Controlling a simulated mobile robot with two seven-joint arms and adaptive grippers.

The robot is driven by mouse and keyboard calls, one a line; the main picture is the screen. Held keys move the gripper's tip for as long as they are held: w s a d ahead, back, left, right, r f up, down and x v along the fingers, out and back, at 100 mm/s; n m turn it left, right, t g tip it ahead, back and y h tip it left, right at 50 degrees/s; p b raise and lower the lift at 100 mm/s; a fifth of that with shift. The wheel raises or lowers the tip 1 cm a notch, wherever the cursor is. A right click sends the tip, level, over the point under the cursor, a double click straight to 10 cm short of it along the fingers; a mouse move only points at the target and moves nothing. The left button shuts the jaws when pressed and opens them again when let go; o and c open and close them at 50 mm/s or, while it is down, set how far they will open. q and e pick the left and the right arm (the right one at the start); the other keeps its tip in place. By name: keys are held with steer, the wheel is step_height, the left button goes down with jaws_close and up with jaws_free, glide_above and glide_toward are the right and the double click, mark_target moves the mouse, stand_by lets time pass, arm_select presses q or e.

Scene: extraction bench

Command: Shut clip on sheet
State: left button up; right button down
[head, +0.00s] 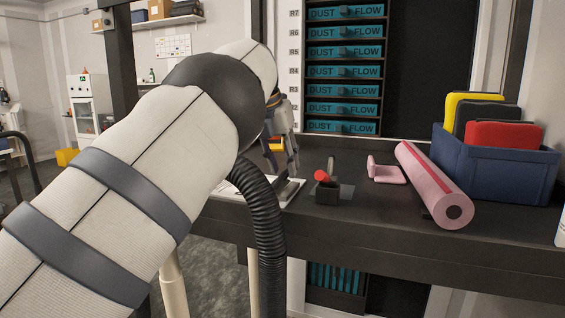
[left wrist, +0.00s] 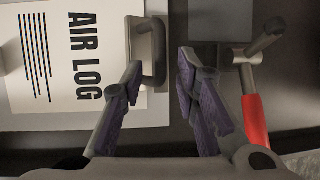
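The sheet (left wrist: 40,75), printed "AIR LOG", lies on a light board (left wrist: 100,118) in the left wrist view. In the head view the board (head: 300,187) is mostly behind my left arm. The grey metal clip (left wrist: 152,35) is at the sheet's right edge; it also shows in the head view (head: 288,189). I cannot tell whether the clip is open or shut. My left gripper (left wrist: 160,68) is open, pointing down, its fingers apart with nothing visibly held. One fingertip overlaps the clip's lower end in the picture; contact is unclear. My right gripper is not in view.
A red-handled lever (head: 323,176) on a dark block stands just right of the board; its red grip (left wrist: 256,120) is close to my left gripper. Further right are a pink bracket (head: 386,170), a pink roll (head: 430,180) and a blue bin (head: 500,173). Labelled drawers (head: 345,52) stand behind.

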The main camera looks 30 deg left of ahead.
arm_select(q)
jaws_close()
steer(key=shift+s+a+n+t+h+p, duration=0.15)
steer(key=shift+a+n+t+h+p, duration=0.15)
steer(key=shift+a+h, duration=0.6)
steer(key=shift+s+a+f+n+t+h, duration=0.15)
steer(key=shift+a+f+t+h, duration=0.2)
steer(key=shift+h, duration=0.5)
steer(key=shift+s+a+f+n+t+h, duration=0.15)
steer(key=shift+a+h, duration=0.25)
steer(key=shift+h, duration=0.45)
steer(key=shift+o, duration=1.1)
jaws_free()
steer(key=shift+a, duration=0.1)
